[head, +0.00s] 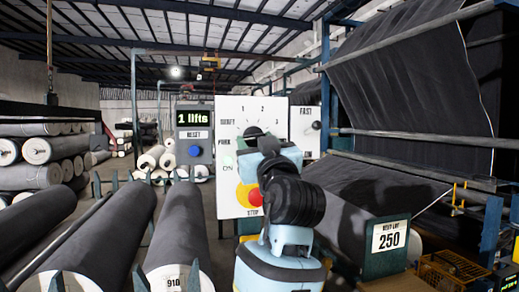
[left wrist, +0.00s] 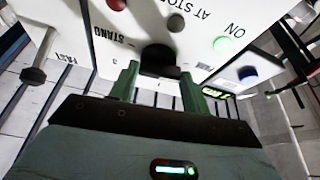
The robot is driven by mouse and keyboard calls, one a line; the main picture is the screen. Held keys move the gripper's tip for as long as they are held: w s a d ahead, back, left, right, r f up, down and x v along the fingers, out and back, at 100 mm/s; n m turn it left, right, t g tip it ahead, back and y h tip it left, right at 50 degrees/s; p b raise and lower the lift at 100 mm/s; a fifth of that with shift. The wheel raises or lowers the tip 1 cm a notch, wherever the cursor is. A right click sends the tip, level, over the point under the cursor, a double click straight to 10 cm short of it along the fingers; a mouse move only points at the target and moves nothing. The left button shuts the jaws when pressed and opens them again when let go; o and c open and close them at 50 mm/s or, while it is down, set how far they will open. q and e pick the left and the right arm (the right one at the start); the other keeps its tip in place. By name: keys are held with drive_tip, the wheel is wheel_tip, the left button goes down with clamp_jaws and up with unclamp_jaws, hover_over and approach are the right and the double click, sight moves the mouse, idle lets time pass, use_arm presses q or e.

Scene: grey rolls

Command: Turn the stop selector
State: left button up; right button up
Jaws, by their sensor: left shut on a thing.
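The stop selector (head: 253,132) is a dark round knob on the white control panel (head: 228,190). Marks 1, 2 and 3 stand around it, with more labels at its left. My left gripper (head: 265,147) is in front of the panel and hides much of the knob. In the left wrist view the black knob (left wrist: 158,54) sits between the two green fingers of my left gripper (left wrist: 160,78), which is shut on it. I cannot tell which mark the knob points at. My right gripper is not in view.
A red button (head: 255,196) on yellow, marked STOP, lies close beside my arm. A lit ON lamp (left wrist: 222,44) is near the knob. A counter box (head: 194,133) reads "1 lifts". A FAST panel (head: 305,140) stands right. Grey rolls (head: 178,230) fill the left floor.

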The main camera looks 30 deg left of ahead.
use_arm(q)
drive_tip(key=shift+n, duration=0.5)
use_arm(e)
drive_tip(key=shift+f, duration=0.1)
use_arm(q)
drive_tip(key=o, duration=0.8)
drive_tip(key=shift+o, duration=1)
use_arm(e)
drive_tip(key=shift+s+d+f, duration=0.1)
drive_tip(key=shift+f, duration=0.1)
use_arm(q)
drive_tip(key=b+v, duration=0.2)
drive_tip(key=v, duration=0.6)
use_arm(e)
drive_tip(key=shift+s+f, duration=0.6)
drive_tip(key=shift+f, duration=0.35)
use_arm(q)
drive_tip(key=shift+w, duration=0.1)
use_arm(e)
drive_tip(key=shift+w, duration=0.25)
